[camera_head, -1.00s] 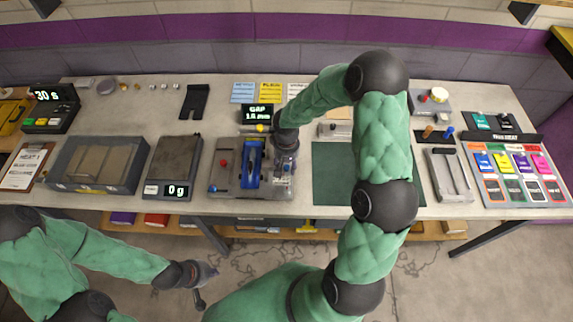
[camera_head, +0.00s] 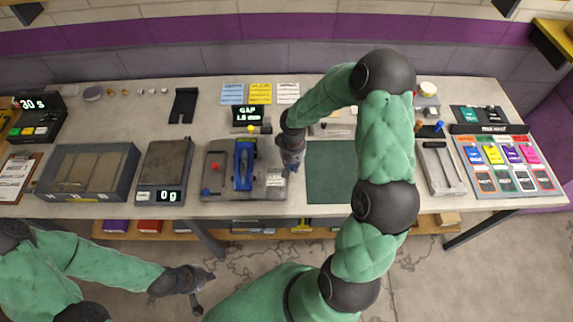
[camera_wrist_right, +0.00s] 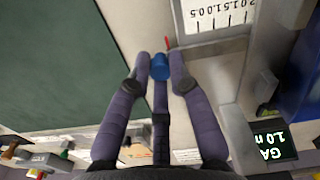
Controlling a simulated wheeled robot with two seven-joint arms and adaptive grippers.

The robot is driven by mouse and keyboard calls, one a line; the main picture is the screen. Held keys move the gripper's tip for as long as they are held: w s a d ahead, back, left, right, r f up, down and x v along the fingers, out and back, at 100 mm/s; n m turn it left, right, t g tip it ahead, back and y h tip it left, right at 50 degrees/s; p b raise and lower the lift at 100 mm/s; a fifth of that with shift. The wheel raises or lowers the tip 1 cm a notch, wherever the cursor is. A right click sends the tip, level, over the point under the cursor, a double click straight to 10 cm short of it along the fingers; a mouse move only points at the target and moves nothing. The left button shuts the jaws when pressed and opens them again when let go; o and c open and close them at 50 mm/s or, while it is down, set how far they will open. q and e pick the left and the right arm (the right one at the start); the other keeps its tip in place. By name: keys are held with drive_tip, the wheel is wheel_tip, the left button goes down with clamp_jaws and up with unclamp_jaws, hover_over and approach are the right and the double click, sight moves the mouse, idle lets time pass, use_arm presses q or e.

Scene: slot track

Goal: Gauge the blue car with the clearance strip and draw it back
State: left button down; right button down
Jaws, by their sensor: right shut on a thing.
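The blue car (camera_head: 243,165) stands lengthwise on the grey gauge block (camera_head: 214,158) in the head view. My right gripper (camera_head: 290,168) is low at the block's right edge, beside the green mat and apart from the car. In the right wrist view its fingers (camera_wrist_right: 160,66) are shut on a small blue piece (camera_wrist_right: 160,70). A thin red tip shows just beyond that piece. I cannot tell whether this is the clearance strip's handle; no strip is clearly visible. The gap display (camera_head: 246,115) reads about 1.0 mm. My left gripper (camera_head: 205,290) is open and empty, in front of the table.
A scale card (camera_wrist_right: 215,15) lies beside the gripper. A green mat (camera_head: 330,172) is to the right. A weighing scale (camera_head: 165,165) reading 0 g and a grey tray (camera_head: 128,170) stand to the left. A panel of coloured cards (camera_head: 503,165) is at the far right.

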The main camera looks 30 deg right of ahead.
sight(293, 167)
drive_tip(key=shift+d, duration=0.1)
drive_tip(key=c, duration=1.1)
unclamp_jaws()
drive_tip(key=shift+s+d, duration=0.1)
drive_tip(key=shift+d, duration=0.05)
drive_tip(key=shift+c, duration=0.2)
drive_tip(key=shift+r, duration=0.1)
drive_tip(key=shift+r, duration=0.3)
wheel_tip(293, 167, up, 11)
drive_tip(key=shift+r, duration=0.15)
